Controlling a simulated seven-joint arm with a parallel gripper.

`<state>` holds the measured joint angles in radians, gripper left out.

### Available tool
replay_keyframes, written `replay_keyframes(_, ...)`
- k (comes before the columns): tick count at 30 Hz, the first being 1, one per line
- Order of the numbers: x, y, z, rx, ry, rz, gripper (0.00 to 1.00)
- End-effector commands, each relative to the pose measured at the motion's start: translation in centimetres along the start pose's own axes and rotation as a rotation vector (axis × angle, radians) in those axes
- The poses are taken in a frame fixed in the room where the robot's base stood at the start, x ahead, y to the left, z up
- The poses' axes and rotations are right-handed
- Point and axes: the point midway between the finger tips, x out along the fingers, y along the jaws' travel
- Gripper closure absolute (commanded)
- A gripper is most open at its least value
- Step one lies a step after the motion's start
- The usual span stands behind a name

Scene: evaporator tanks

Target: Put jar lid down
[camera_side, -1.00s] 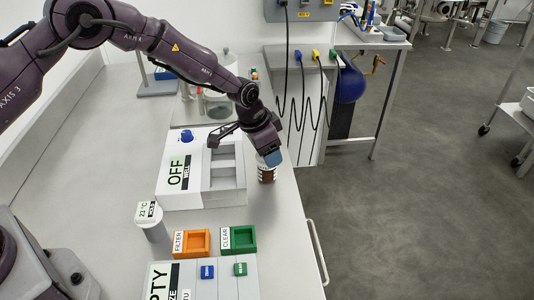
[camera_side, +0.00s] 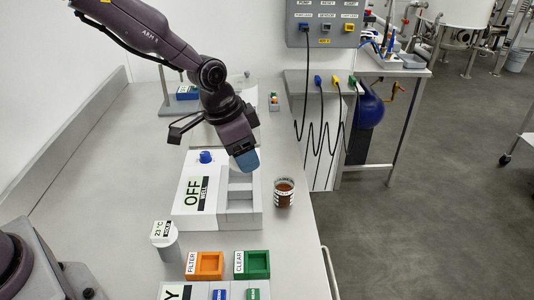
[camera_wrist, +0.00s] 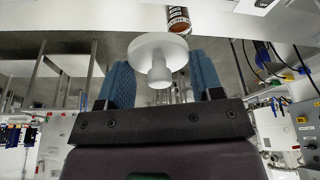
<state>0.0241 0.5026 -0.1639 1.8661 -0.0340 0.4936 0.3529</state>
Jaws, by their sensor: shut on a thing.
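My gripper (camera_side: 246,160), with blue fingers, is above the white OFF unit, left of and higher than the jar. In the wrist view my gripper (camera_wrist: 158,82) is shut on the knob of a round white jar lid (camera_wrist: 157,50). The lid is hard to pick out against the pale unit in the side view. The jar (camera_side: 284,192) stands upright and open on the bench, with brown contents showing. It also shows in the wrist view (camera_wrist: 179,20), beyond the lid and apart from it.
The white OFF unit (camera_side: 190,216) has recesses on its right side. An orange FILTER tray (camera_side: 206,265), a green CLEAR tray (camera_side: 253,264) and a grey cylinder with a temperature display (camera_side: 165,240) stand nearer. Bare bench (camera_side: 300,240) lies in front of the jar.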

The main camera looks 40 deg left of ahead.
Motion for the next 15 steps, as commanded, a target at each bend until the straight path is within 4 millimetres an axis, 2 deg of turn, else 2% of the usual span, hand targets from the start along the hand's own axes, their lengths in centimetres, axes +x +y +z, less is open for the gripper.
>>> replay_keyframes(3, -1.3, 0.5, 1.4, 0.0, 0.001, -0.001, 0.62)
replay_keyframes(7, -1.6, 1.1, 2.4, 0.005, -0.002, 0.002, 0.62)
replay_keyframes(11, 0.4, 0.3, 2.9, -0.017, -0.005, -0.004, 0.62)
replay_keyframes(15, 3.5, -2.6, 2.1, -0.155, -0.005, -0.048, 0.62)
